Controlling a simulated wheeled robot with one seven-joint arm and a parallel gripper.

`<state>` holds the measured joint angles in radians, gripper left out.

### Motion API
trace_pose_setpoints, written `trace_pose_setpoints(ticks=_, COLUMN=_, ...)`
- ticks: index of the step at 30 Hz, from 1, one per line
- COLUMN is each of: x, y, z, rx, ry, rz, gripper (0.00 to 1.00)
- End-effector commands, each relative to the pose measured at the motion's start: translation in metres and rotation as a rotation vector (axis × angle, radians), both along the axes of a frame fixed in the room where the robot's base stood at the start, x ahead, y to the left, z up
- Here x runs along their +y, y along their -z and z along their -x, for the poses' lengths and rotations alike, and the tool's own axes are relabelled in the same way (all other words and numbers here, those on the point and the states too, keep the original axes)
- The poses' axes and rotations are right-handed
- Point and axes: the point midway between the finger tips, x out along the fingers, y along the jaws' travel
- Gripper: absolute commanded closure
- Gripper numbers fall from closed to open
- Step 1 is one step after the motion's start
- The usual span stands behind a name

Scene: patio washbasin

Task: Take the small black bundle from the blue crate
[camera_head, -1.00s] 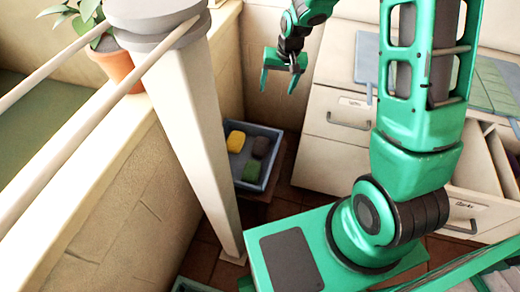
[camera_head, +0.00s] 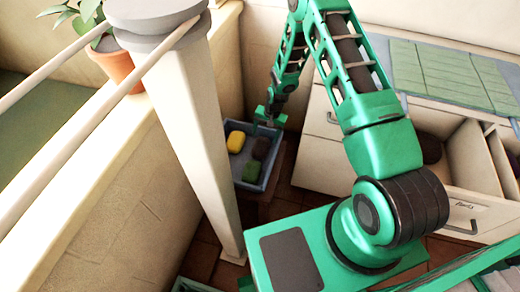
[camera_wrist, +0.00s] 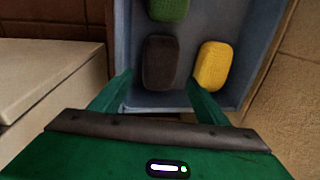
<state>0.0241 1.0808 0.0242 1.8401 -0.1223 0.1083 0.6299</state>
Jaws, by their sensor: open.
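The blue crate (camera_head: 272,176) stands low in the corner, between the pillar and the cabinet. The small black bundle (camera_head: 261,148) lies inside it at the back right; it looks dark brown-black. In the wrist view the bundle (camera_wrist: 160,62) lies ahead of and between my open fingers. My gripper (camera_head: 268,122) is over the crate's far end, pointing down. It also shows in the wrist view (camera_wrist: 160,90), empty, with a finger to each side of the bundle's line. I cannot tell the exact height left between fingertips and bundle.
A yellow bundle (camera_wrist: 213,66) lies beside the black one, close to my right finger in the wrist view. A green bundle (camera_wrist: 168,9) lies farther along the crate. The white pillar (camera_head: 190,130) and drawer cabinet (camera_head: 318,150) flank the crate.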

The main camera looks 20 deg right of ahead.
Motion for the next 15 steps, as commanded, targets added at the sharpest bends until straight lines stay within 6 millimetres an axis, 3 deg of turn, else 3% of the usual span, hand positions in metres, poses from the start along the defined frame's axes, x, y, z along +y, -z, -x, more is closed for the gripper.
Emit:
trace_pose_setpoints(ticks=6, x=0.004, y=0.031, z=-0.003, rx=-0.001, ry=-0.001, rz=0.001, gripper=0.31)
trace_pose_setpoints(ticks=15, x=0.007, y=0.052, z=-0.005, rx=0.0, ry=-0.001, rz=0.001, gripper=0.31)
